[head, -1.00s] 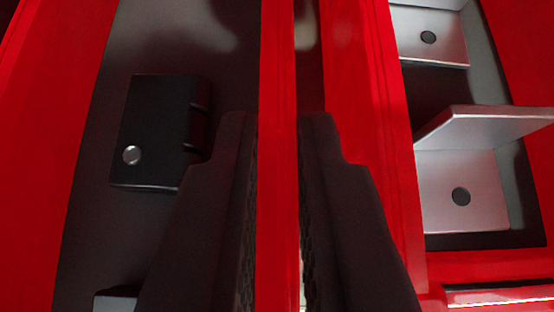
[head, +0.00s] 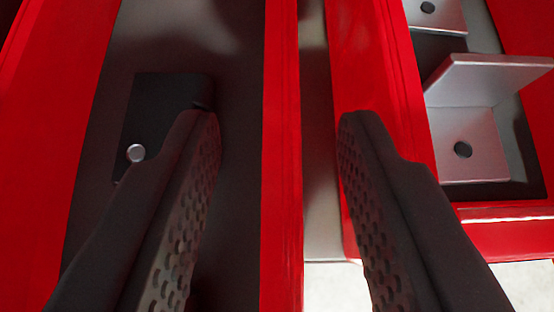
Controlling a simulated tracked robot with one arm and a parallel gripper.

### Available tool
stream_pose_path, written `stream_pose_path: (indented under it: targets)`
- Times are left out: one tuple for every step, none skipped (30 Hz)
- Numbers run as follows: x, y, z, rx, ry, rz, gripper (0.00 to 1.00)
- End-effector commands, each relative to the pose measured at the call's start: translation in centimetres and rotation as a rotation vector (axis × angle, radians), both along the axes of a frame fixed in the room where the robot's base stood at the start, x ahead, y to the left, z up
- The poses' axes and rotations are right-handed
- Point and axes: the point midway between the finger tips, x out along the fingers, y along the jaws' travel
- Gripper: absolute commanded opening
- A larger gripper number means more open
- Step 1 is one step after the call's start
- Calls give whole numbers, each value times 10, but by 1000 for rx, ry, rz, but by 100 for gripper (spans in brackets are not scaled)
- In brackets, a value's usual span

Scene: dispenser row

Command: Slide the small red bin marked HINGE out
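A red bin holds a black block-like part (head: 155,115) with a silver round spot. Its right wall (head: 282,200) runs up the middle of the head view, and its left wall (head: 60,150) shows at the left. No HINGE marking is visible, so I cannot read which bin this is. My gripper (head: 280,117) is open, one finger on each side of the right wall, with clear gaps to it. The left finger is over the bin's inside and covers part of the black part. The bin's front is out of view.
A second red bin (head: 375,60) with silver L-shaped brackets (head: 480,105) stands to the right. A grey gap (head: 318,190) separates the two. The right finger is close to this bin's left wall. A pale surface (head: 400,285) shows below its front edge.

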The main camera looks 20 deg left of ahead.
Motion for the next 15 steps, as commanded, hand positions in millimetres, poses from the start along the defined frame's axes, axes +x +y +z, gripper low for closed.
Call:
stream_pose_path:
  targets:
    - [0, 0, 0, -1, 1, -1, 35]
    - [0, 0, 0, -1, 1, -1, 35]
    - [0, 0, 0, -1, 0, -1, 35]
    - [-1, -1, 0, -1, 1, -1, 35]
    - [-1, -1, 0, -1, 1, -1, 35]
    - [-2, -1, 1, 0, 1, -1, 35]
    - [-3, -2, 2, -1, 1, -2, 35]
    - [-5, -2, 3, -1, 1, -2, 35]
    - [-8, -3, 5, -1, 1, -2, 35]
    - [-10, -4, 6, -1, 1, -2, 35]
    - [-13, -4, 8, 0, 1, -3, 35]
    - [-17, -5, 12, 1, -1, -1, 35]
    - [-20, -5, 15, 1, -2, -1, 35]
    - [-23, -6, 17, 2, -3, 0, 35]
    - [-27, -7, 21, 3, -3, -1, 35]
